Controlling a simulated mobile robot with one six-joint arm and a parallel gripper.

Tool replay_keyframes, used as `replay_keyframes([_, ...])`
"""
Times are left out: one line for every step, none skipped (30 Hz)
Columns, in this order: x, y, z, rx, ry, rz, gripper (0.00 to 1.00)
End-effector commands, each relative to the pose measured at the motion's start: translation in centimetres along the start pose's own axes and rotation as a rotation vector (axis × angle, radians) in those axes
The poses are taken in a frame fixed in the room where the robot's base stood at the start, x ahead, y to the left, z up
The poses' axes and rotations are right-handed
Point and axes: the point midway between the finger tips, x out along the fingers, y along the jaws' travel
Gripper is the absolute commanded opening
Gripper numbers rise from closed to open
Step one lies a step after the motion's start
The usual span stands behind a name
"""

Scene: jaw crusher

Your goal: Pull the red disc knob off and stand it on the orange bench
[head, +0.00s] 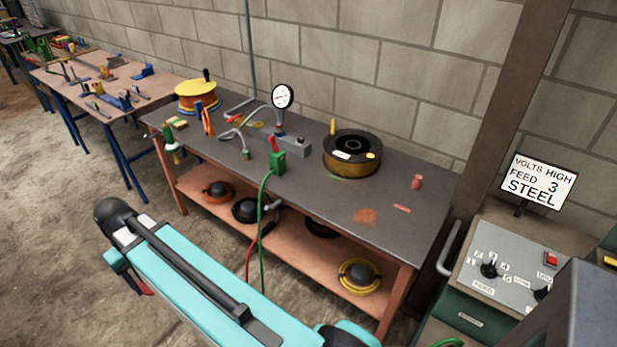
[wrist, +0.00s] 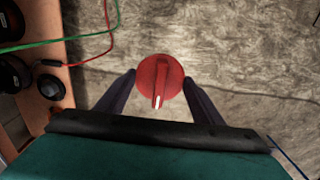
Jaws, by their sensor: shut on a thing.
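The red disc knob (wrist: 148,72) is between the two dark fingers of my gripper (wrist: 160,90) in the wrist view. Its round face and raised grip bar with a white mark face the camera. My gripper is shut on it and holds it clear of any panel, with concrete floor behind it. A bench with orange legs and shelf (head: 405,285) and a grey top stands beyond my arm. Another bench (head: 150,88) with an orange-tan top and blue legs is at far left.
The grey top carries a wire spool (head: 352,165), a gauge (head: 283,96), a green-based switch (head: 277,161) and a small pink-red piece (head: 417,183). Red and green cables hang at its front. A control panel (head: 500,280) with a sign (head: 540,182) stands at right.

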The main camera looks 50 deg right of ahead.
Motion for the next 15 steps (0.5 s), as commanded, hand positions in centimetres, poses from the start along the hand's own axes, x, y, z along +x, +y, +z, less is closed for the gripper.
replay_keyframes([0.0,0.1,0.0,0.001,0.0,0.0,0.26])
replay_keyframes([0.0,0.1,0.0,0.002,0.0,0.0,0.26])
replay_keyframes([0.0,0.2,0.0,0.003,0.0,0.0,0.26])
replay_keyframes([0.0,0.2,0.0,0.003,0.0,0.0,0.26])
replay_keyframes([0.0,0.2,0.0,0.004,0.0,0.0,0.26])
replay_keyframes([0.0,0.3,0.0,0.004,0.0,0.0,0.26])
replay_keyframes([0.0,0.3,0.0,0.005,0.0,0.0,0.26])
replay_keyframes([0.0,0.3,0.0,0.005,0.0,0.0,0.26])
replay_keyframes([0.0,0.4,0.0,0.005,0.0,0.0,0.26])
replay_keyframes([0.0,0.4,0.0,0.005,0.0,0.0,0.26])
replay_keyframes([0.0,0.5,0.0,0.005,0.0,0.0,0.26])
replay_keyframes([-0.1,0.7,-0.1,0.004,0.0,0.0,0.26])
replay_keyframes([-0.1,0.9,-0.1,0.003,0.0,0.0,0.26])
replay_keyframes([-0.1,1.2,-0.2,0.002,0.0,0.0,0.26])
replay_keyframes([-0.2,1.6,-0.3,-0.001,0.0,0.0,0.26])
